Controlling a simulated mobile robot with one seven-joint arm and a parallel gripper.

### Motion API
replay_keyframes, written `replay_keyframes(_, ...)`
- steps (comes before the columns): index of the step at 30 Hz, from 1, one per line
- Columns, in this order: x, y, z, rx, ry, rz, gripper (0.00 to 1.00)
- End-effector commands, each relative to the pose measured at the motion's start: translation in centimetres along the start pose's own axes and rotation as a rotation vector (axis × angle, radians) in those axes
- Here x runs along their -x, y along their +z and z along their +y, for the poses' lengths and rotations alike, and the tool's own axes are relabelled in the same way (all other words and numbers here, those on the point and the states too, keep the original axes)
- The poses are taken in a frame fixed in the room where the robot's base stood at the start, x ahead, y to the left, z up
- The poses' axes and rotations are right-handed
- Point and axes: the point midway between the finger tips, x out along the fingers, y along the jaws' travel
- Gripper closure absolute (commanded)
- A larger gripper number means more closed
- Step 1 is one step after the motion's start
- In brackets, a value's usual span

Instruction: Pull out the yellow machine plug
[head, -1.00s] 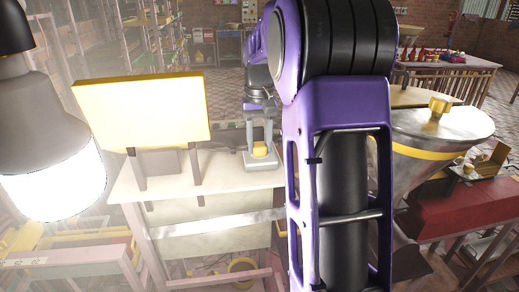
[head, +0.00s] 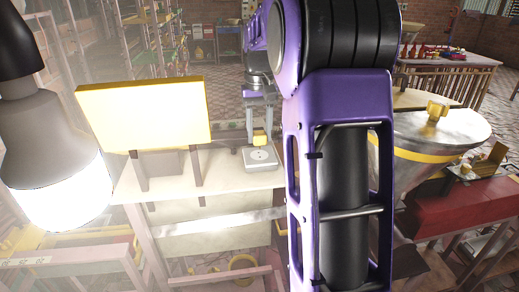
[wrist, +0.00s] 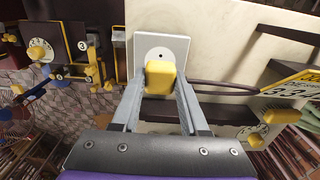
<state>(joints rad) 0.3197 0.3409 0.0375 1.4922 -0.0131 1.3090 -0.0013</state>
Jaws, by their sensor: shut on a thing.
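The yellow machine plug (head: 260,137) is held between the fingers of my gripper (head: 260,130), above a pale square socket plate (head: 261,160) on the white shelf. The plate's face is uncovered and shows small dark holes. In the wrist view the yellow plug (wrist: 160,78) sits between the two grey fingertips (wrist: 160,84). The socket plate (wrist: 174,45) lies behind it with one dark hole visible; the plug hides its lower part.
A large yellow panel (head: 143,112) stands on the white shelf (head: 220,183), left of the socket. A bright lamp (head: 60,190) hangs at the left. A metal funnel (head: 425,140) is at the right. In the wrist view a dark cable (wrist: 225,84) runs right from near the plug.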

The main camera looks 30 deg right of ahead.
Motion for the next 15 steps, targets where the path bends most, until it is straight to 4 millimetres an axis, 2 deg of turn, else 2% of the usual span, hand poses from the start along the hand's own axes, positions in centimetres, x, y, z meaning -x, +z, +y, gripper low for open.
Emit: replay_keyframes(15, 2.1, 0.0, 0.0, 0.0, 0.0, 0.001, 1.0)
